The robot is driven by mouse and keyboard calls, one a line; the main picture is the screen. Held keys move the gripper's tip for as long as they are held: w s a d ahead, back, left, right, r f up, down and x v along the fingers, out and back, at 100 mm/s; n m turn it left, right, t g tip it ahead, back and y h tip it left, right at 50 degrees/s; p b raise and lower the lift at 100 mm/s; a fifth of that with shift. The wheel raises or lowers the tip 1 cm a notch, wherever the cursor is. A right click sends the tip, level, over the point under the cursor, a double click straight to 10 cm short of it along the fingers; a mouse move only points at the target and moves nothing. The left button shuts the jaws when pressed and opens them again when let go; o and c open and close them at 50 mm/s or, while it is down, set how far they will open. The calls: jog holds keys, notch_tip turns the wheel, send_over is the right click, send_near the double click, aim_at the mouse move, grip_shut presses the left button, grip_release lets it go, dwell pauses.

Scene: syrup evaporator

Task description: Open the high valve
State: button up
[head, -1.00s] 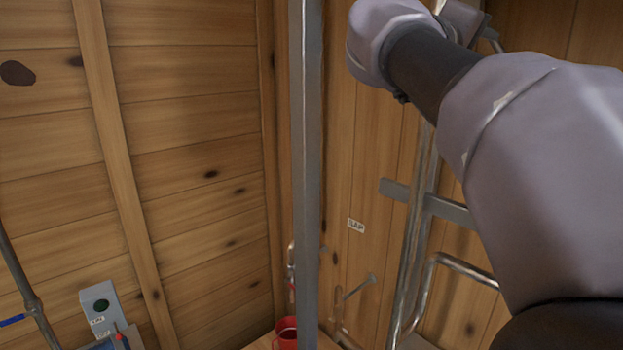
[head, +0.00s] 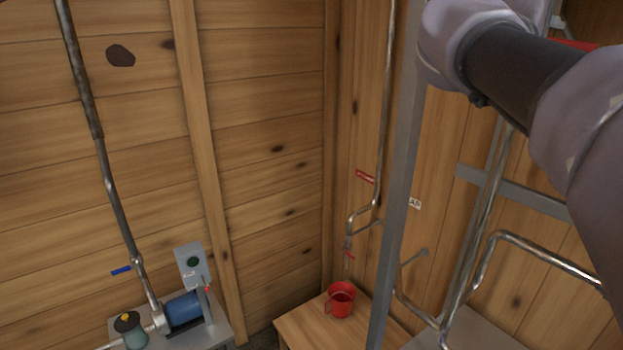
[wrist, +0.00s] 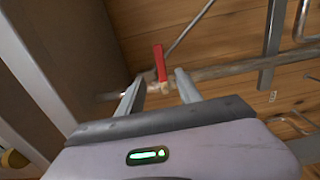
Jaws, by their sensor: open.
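In the wrist view, a red valve lever (wrist: 159,63) stands on a metal pipe (wrist: 222,70), crosswise to it. My gripper (wrist: 158,88) is open, with one finger on each side of the lever's lower part. The fingers look empty, and I cannot tell whether either touches the lever or pipe. In the head view my gripper is hidden behind my arm. A red piece (head: 578,44) shows there at the top right, partly covered by my arm; I cannot tell whether it is the same lever.
A grey upright post (head: 397,190) stands left of my arm. A blue pump (head: 183,309) and pipe with blue handle (head: 121,270) are at left.

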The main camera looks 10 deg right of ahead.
jog(key=a+f+y+b, duration=0.2)
jog(key=a+f+b, duration=0.1)
jog(key=f, duration=0.7)
jog(key=a+f+m+y+b, duration=0.1)
jog(key=a+f+b, duration=0.3)
jog(key=f, duration=0.6)
jog(key=a+f+y+b, duration=0.4)
jog(key=f+b, duration=0.2)
jog(key=f, duration=0.4)
jog(key=shift+s+a+f+t, duration=0.25)
jog(key=shift+s+f+t, duration=0.05)
jog(key=shift+s+f, duration=0.1)
jog(key=shift+c, duration=0.2)
